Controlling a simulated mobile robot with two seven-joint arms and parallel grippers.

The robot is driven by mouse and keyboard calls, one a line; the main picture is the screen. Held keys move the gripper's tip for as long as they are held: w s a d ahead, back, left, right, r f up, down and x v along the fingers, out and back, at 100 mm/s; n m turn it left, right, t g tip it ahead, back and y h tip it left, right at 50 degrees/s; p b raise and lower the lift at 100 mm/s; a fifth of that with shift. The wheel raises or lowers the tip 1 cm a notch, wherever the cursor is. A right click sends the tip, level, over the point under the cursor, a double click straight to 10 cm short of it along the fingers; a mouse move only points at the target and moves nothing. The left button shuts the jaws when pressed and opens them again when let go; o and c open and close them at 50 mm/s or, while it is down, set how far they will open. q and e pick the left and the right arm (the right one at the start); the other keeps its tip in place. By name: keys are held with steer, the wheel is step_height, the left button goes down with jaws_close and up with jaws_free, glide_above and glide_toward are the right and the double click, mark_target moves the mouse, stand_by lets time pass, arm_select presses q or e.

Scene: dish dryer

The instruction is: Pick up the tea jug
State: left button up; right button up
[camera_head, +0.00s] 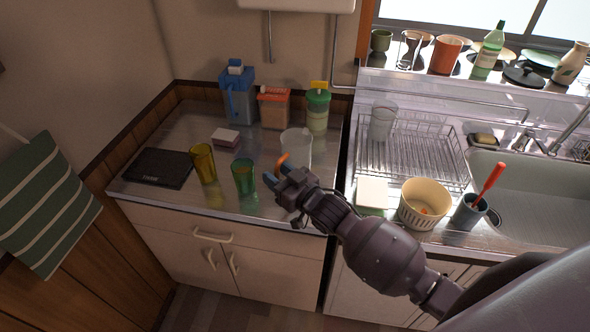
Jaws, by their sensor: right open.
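A blue jug (238,97) with a white lid and a blue handle, which looks like the tea jug, stands upright at the back of the left counter. My right gripper (277,172) is open above the front right part of this counter. It is in front of the jug and to its right, well apart from it, and I see nothing held in it. A clear container (297,143) stands just behind the gripper, partly hidden by it. My left gripper is not in view.
A green glass (244,177) stands close left of my gripper, with a yellow glass (203,163) farther left. An orange-lidded container (274,108) and a green-lidded container (317,110) stand right of the jug. A pink-and-white block (226,138) lies before it. A dish rack (410,155) is at right.

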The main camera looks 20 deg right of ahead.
steer(key=shift+w+a, duration=0.1)
steer(key=shift+w, duration=0.15)
jaws_close()
steer(key=shift+r, duration=0.15)
stand_by(0.4)
